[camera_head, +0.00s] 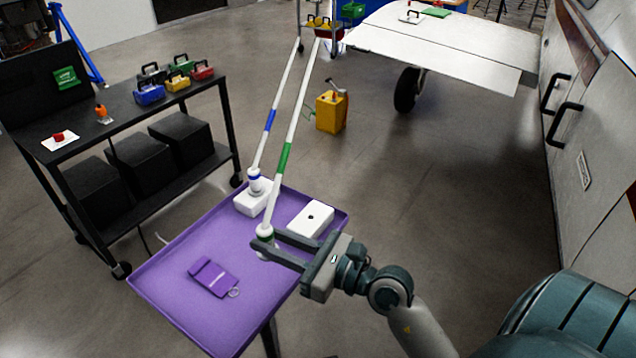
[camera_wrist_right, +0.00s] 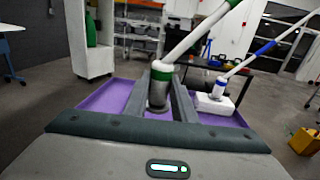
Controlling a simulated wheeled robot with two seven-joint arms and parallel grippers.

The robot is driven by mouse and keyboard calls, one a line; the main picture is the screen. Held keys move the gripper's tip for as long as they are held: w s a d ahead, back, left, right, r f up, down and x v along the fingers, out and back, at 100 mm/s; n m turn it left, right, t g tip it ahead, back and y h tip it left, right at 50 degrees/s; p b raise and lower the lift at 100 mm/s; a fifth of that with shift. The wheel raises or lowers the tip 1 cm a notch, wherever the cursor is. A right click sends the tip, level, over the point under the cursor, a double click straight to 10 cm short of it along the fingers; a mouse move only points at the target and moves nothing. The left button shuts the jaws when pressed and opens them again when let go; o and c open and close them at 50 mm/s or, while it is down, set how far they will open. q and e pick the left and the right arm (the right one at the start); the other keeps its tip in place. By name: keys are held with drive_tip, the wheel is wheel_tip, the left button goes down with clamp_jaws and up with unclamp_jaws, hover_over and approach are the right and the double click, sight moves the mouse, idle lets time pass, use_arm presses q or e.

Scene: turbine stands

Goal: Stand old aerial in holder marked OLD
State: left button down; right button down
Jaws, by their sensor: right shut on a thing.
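My right gripper (camera_head: 265,241) is shut on the base of a long white aerial with a green band (camera_head: 284,158), over the purple tray. The aerial slants up and away; I cannot tell whether its foot touches the tray. The right wrist view shows its base (camera_wrist_right: 160,92) between the fingers. A second white aerial with a blue band (camera_head: 269,121) stands tilted in a white block holder (camera_head: 245,204). No OLD marking is readable. My left gripper is out of view.
The purple tray (camera_head: 172,258) carries a purple item with a ring (camera_head: 213,277), and its front part is bare. A black cart (camera_head: 125,110) with small toolboxes stands left. A yellow container (camera_head: 331,112) is on the floor behind, near a white wing (camera_head: 450,52).

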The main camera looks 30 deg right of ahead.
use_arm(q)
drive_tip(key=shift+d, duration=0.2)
use_arm(e)
drive_tip(key=w+d+h, duration=0.1)
drive_tip(key=w+d, duration=0.3)
drive_tip(key=d, duration=0.4)
drive_tip(key=w+d+m+h, duration=0.1)
drive_tip(key=w+d, duration=0.3)
drive_tip(key=d, duration=0.3)
drive_tip(key=shift+w+d+r+t, duration=0.35)
drive_tip(key=shift+d+t, duration=0.05)
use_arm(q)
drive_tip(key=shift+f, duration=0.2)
use_arm(e)
drive_tip(key=shift+f, duration=0.15)
drive_tip(key=shift+f+b, duration=0.95)
drive_tip(key=shift+b, duration=0.3)
drive_tip(key=shift+f+b, duration=0.65)
drive_tip(key=shift+f, duration=0.05)
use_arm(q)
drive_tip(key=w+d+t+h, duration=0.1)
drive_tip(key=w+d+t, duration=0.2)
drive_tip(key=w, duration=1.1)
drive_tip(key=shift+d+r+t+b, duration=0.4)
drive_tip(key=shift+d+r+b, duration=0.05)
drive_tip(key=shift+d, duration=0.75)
use_arm(e)
drive_tip(key=shift+f, duration=0.6)
